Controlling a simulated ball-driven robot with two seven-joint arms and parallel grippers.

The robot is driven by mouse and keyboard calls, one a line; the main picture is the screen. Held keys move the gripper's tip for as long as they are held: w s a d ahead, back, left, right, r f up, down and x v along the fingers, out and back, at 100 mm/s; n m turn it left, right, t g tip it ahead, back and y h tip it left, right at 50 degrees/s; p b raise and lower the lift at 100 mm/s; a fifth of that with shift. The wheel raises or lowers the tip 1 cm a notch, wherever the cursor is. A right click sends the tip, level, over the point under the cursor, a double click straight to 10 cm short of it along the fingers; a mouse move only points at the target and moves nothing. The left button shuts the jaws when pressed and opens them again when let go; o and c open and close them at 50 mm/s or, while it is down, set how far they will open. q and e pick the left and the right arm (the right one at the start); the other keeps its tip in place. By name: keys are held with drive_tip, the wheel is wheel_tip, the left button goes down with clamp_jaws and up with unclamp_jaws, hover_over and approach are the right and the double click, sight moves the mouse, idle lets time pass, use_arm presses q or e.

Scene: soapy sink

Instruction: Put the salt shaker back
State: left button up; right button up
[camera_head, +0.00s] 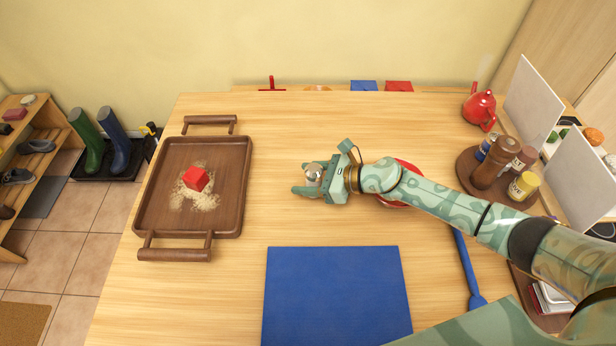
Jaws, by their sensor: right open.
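A small shaker with a silver top (314,170), which looks like the salt shaker, stands on the wooden table near its middle. My right gripper (307,182) is open, with its fingers around or close beside the shaker; I cannot tell whether they touch it. The gripper hides much of the shaker's body. A round wooden tray (463,167) at the right holds a brown pepper mill (489,165) and several jars, including a yellow one (523,186). My left gripper is not in view.
A brown tray (243,170) with a red block (196,179) on pale shreds lies left. A blue mat (337,295) lies in front. A red round thing (408,166) is partly under my right arm. A red teapot (480,107) stands back right.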

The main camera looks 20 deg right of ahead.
drive_tip(key=p+v, duration=0.1)
drive_tip(key=v, duration=0.9)
drive_tip(key=shift+s+d+r, duration=0.1)
drive_tip(key=shift+s+d, duration=0.05)
drive_tip(key=shift+d, duration=0.05)
drive_tip(key=shift+s+d+r, duration=0.3)
drive_tip(key=shift+s+d, duration=0.1)
drive_tip(key=shift+d, duration=0.1)
drive_tip(key=shift+r, duration=0.1)
